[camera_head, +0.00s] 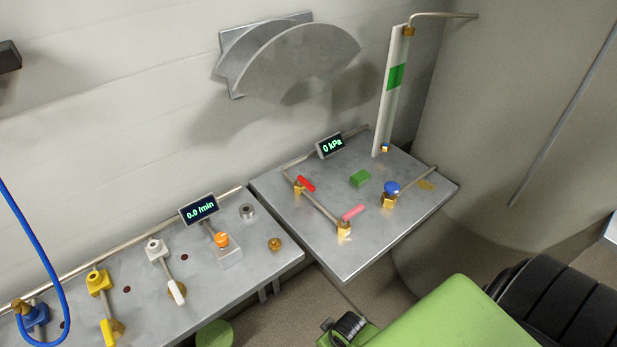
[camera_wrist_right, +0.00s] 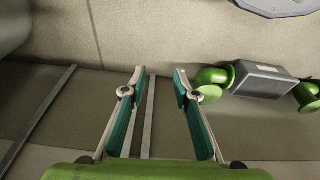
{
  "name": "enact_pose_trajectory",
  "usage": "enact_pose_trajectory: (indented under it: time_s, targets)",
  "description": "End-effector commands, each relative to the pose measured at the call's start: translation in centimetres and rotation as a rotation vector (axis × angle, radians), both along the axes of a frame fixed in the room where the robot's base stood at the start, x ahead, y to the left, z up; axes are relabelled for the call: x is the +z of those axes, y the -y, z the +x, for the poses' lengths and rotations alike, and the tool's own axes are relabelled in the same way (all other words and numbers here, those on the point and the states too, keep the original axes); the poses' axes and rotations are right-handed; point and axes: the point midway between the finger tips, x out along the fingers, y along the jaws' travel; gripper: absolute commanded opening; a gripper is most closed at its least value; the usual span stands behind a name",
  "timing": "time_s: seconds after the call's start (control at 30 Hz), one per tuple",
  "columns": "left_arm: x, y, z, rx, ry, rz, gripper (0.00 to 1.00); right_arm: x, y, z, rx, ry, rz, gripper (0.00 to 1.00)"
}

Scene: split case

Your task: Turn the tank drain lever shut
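On the right-hand metal bench (camera_head: 280,205), a red lever (camera_head: 306,183) sits on a brass valve at the back left of the pipework. A pink lever (camera_head: 352,213) sits on another brass valve near the front. I cannot tell from the frames which one is the tank drain lever. My right gripper (camera_wrist_right: 160,75) is open and empty in the right wrist view, with no lever between or near its fingers. Neither gripper's fingers show in the head view, and my left gripper is not in view.
A gauge column (camera_head: 391,100) rises behind. The large tank (camera_head: 520,100) is at right. The left bench (camera_head: 220,285) holds several valves.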

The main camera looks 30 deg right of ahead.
Motion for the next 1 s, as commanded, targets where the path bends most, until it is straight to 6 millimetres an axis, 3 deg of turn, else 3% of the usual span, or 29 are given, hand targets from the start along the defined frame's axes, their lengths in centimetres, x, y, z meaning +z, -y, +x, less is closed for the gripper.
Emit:
enact_pose_trajectory:
  time_s: [0.03, 0.1, 0.47, 0.53, 0.57, 0.83, 1.0]
  targets:
    - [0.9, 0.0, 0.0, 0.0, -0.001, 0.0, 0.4, 3.1, -0.2, 1.6, 0.006, 0.02, 0.007, 0.28]
    - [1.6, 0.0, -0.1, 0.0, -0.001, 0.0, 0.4, 6.7, -0.7, 3.2, 0.016, 0.037, 0.015, 0.28]
    - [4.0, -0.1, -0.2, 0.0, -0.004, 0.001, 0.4, 22.8, -3.1, 6.8, 0.097, 0.099, 0.05, 0.28]
    - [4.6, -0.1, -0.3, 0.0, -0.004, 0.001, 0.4, 26.8, -3.0, 8.2, 0.13, 0.12, 0.051, 0.28]
    - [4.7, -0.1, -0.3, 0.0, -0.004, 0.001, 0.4, 27.7, -2.9, 8.8, 0.142, 0.121, 0.05, 0.28]
    - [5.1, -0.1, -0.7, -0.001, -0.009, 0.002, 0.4, 33.8, 0.2, 14.0, 0.179, 0.126, 0.035, 0.28]
    - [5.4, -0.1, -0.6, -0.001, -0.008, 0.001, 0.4, 39.4, 5.5, 18.5, 0.127, 0.122, 0.006, 0.28]
